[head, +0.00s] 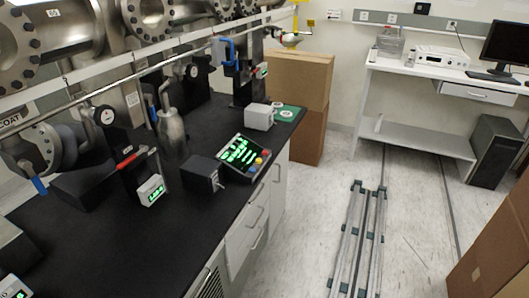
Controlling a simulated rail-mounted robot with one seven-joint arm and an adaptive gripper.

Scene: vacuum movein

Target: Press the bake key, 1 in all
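A control panel (243,156) with green lit rows and several coloured buttons sits near the right edge of the black bench. Red, yellow and blue buttons (258,161) show along its right side. The labels are too small to read, so I cannot tell which key is the bake key. My gripper is not in view.
The black bench (110,265) carries a dark box (202,174), a small green-digit display (151,190), a white box (260,116) and steel vacuum pipework (172,125). Cardboard boxes (298,80) stand behind. A pair of rails (360,240) runs along the floor. A white desk (440,75) stands at back right.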

